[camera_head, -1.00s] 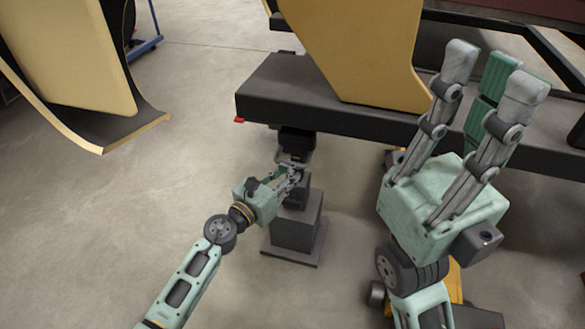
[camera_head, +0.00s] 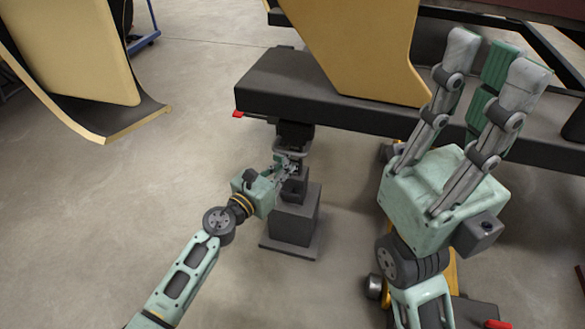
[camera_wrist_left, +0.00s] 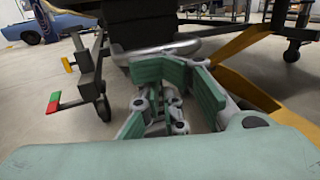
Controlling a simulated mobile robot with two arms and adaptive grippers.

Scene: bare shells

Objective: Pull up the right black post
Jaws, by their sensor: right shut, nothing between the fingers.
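A black post (camera_head: 296,222) stands on a square foot plate under the front corner of the dark platform, with a dark upper part (camera_head: 295,133) and a grey ring-like bar (camera_head: 289,152) around it. My left gripper (camera_head: 286,168) is beside the post, just below the bar. In the left wrist view its green finger pads (camera_wrist_left: 165,100) are apart with nothing seen between them. The bar (camera_wrist_left: 165,50) passes just beyond the fingertips. Contact cannot be told. My right gripper (camera_head: 492,85) is raised at the right, fingers up, shut and empty, away from the post.
The dark platform (camera_head: 340,108) with a tan panel (camera_head: 360,45) overhangs the post. A curved tan panel (camera_head: 70,60) hangs at the upper left. A red-and-green handle (camera_wrist_left: 53,103) and a yellow beam (camera_wrist_left: 240,42) show in the wrist view. The floor at left is clear.

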